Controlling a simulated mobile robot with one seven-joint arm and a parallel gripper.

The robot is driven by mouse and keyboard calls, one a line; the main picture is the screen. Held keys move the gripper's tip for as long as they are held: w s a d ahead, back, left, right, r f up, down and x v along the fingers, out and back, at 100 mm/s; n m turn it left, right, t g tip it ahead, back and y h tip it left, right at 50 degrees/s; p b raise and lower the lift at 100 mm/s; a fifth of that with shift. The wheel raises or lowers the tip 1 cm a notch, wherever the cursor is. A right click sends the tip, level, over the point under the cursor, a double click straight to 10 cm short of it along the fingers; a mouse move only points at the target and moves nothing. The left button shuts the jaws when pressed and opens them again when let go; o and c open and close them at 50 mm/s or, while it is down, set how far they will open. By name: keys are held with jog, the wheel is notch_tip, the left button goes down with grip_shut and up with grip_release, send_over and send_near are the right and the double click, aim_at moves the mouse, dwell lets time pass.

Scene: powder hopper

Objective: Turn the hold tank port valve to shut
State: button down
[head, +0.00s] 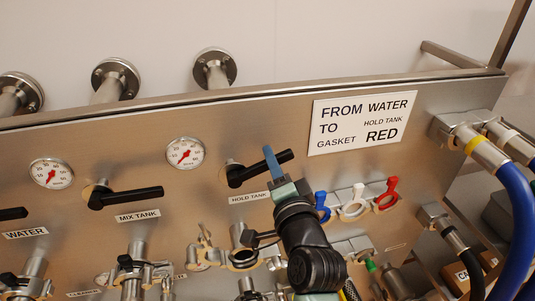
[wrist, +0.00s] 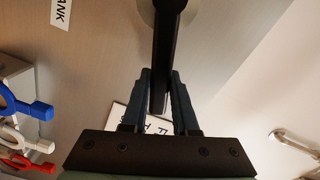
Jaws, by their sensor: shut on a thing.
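The hold tank port valve has a black lever handle (head: 248,174) on the steel panel, above the "HOLD TANK" label (head: 249,198). The lever points right and tilts upward, more steeply than the mix tank lever. My gripper (head: 270,160) is shut on the lever near its outer end. In the wrist view my gripper's two fingers (wrist: 160,92) lie on either side of the black lever (wrist: 167,45). The lever's round mount shows at the top of that view.
The mix tank lever (head: 128,197) is to the left. A white sign (head: 360,122) is to the right, reading "FROM WATER TO HOLD TANK GASKET RED". Blue, white and red clamps (head: 386,194) hang close to my arm. A blue hose (head: 515,210) is at far right.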

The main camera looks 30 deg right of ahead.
jog(key=shift+f, duration=0.25)
notch_tip(320, 180, down, 2)
jog(key=m, duration=0.3)
jog(key=shift+d, duration=0.1)
jog(key=c, duration=1.1)
grip_release()
jog(key=shift+f+m, duration=0.3)
jog(key=shift+m, duration=0.3)
jog(key=shift+c, duration=0.2)
jog(key=o, duration=0.5)
jog(key=shift+r, duration=0.15)
